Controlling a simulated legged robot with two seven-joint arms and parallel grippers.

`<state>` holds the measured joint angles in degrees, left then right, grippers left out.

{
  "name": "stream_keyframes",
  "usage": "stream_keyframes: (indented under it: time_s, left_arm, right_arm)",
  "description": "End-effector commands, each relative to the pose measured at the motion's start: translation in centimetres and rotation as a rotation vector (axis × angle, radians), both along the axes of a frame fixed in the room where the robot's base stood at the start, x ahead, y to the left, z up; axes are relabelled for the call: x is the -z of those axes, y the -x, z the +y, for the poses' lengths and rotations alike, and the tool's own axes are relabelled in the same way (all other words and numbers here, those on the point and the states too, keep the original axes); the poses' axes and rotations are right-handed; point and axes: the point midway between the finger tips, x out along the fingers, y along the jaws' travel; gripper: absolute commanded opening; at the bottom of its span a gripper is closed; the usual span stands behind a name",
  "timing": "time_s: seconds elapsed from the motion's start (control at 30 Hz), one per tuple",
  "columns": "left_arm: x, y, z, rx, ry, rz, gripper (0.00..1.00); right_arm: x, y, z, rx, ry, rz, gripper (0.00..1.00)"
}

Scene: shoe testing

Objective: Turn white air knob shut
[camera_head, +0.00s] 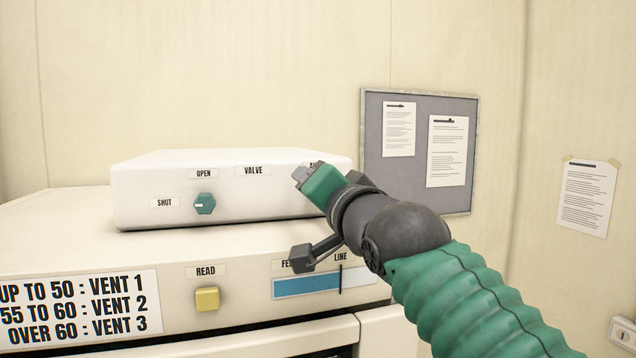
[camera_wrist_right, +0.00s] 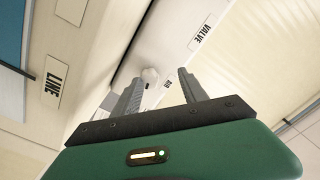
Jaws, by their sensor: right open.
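The white air knob (camera_wrist_right: 150,76) shows in the right wrist view on the white valve box, beside a small label that seems to read AIR (camera_wrist_right: 168,82). My right gripper (camera_wrist_right: 160,76) is open, with its two grey fingers apart and the knob seen between their tips. I cannot tell whether a finger touches it. In the head view my right gripper (camera_head: 303,174) is at the right end of the white valve box (camera_head: 260,205) and hides the knob and part of its label. The knob's setting is not clear. My left gripper is out of view.
A green knob (camera_head: 205,204) sits between OPEN and SHUT labels on the box. Below are a yellow READ button (camera_head: 207,299) and a blue gauge (camera_head: 306,285) on the cream cabinet. A grey notice board (camera_head: 399,180) hangs behind my arm. Space left of the gripper is clear.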

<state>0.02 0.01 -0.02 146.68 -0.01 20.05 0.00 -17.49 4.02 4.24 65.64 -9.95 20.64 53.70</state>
Motion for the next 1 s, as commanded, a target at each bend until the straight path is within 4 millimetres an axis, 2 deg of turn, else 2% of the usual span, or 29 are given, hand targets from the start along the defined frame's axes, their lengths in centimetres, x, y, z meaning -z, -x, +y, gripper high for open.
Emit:
stream_keyframes:
  time_s: [0.07,0.1,0.43,1.0]
  left_arm:
    - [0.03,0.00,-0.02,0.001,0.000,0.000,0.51]
    - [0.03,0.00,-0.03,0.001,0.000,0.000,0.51]
    - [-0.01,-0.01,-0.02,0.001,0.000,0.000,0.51]
    - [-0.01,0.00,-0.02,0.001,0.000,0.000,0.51]
  right_arm:
    - [0.37,-0.49,-0.20,0.006,0.003,0.003,0.51]
    - [0.38,-0.56,-0.25,0.006,0.003,0.003,0.44]
    - [0.19,-0.72,-0.47,0.011,0.003,-0.002,0.01]
    - [0.31,-0.63,0.07,0.006,0.006,0.002,0.00]
